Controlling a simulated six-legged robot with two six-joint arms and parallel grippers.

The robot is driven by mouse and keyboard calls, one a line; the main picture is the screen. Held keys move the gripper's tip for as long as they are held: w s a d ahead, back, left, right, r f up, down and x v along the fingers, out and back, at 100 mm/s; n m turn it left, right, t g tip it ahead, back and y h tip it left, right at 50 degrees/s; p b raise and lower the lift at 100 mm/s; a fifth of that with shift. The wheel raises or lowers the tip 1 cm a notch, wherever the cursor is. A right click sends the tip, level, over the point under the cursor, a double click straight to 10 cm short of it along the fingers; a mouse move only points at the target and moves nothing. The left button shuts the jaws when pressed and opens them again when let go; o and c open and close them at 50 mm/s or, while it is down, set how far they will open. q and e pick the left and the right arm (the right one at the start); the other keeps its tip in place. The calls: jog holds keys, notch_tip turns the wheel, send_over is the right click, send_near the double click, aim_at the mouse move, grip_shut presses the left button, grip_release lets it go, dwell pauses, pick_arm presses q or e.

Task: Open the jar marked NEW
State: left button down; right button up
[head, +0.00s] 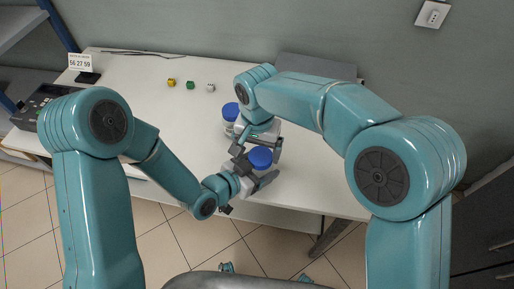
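A jar with a blue lid (260,157) stands near the front edge of the table, between my two grippers. No NEW marking is legible on either. My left gripper (257,171) has its dark fingers on either side of the front jar; whether they press on it is unclear. My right gripper (257,149) reaches from behind, its fingers spread apart close to the front jar's lid. The front jar's body is mostly hidden.
The white table (140,85) has much free room at the left and back. Yellow (171,82), green (190,85) and white (210,87) dice lie at the back. A number card (81,61) and a dark device (45,105) stand at the left.

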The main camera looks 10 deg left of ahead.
notch_tip(320, 180, up, 4)
jog(key=shift+r, duration=0.1)
jog(key=shift+c, duration=0.3)
jog(key=shift+d+r+m, duration=0.25)
jog(key=shift+r+m, duration=0.95)
jog(key=shift+c, duration=0.2)
jog(key=shift+s+d+r+m, duration=0.15)
jog(key=shift+r+m, duration=0.1)
jog(key=shift+m, duration=0.15)
jog(key=shift+f, duration=0.2)
notch_tip(320, 180, down, 7)
jog(key=shift+f, duration=0.2)
jog(key=shift+c, duration=0.3)
jog(key=c, duration=1)
jog(key=n, duration=0.6)
jog(key=shift+n, duration=0.3)
